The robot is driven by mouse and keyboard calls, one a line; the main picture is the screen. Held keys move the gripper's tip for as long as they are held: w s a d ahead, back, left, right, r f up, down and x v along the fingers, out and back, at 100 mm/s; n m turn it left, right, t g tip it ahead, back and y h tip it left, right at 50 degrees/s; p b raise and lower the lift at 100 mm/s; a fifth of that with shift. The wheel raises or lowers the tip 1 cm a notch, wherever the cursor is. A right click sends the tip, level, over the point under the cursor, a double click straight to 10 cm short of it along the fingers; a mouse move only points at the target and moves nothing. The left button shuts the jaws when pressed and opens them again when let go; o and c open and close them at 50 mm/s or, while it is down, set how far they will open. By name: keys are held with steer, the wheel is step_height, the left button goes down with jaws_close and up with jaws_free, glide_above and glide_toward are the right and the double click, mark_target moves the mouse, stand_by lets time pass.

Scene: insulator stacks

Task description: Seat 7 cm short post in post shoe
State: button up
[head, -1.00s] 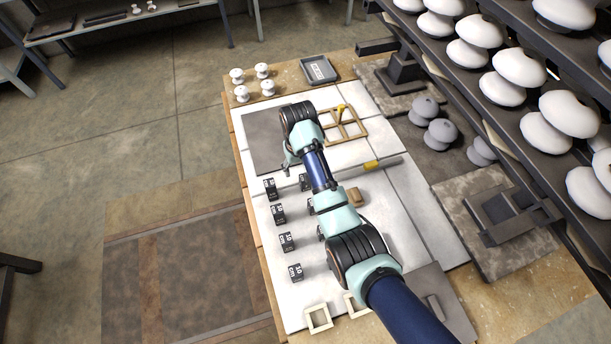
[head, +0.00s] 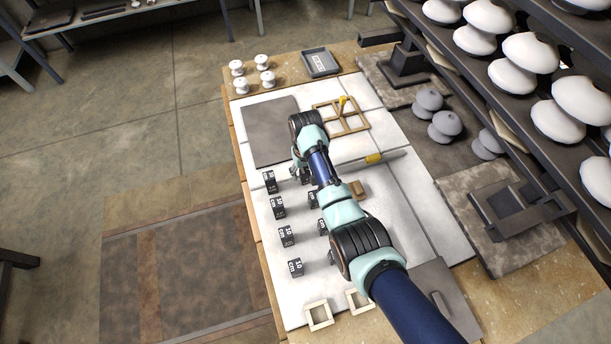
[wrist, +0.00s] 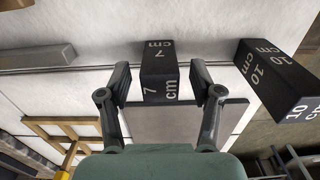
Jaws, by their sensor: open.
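The black 7 cm short post (wrist: 160,72), marked "7 cm", stands between the spread fingers of my gripper (wrist: 160,85) in the wrist view. The fingers are open on either side of it, with a small gap showing. In the head view my gripper (head: 301,172) is low over the far end of the rows of black posts, partly hidden by my own arm. Two cream square open frames (head: 319,315) (head: 358,301) lie at the near end of the white table top; which one is the post shoe I cannot tell.
A black 10 cm post (wrist: 280,75) stands close to the right finger. Several other posts (head: 286,235) stand in rows. A grey bar (head: 350,163), a tan block (head: 357,189), a dark plate (head: 270,132) and a wooden frame (head: 362,122) lie around. A loaded rack (head: 560,130) stands at right.

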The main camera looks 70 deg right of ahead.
steer(key=shift+r, duration=0.1)
jaws_close()
step_height(320, 180, up, 20)
steer(key=p, duration=0.8)
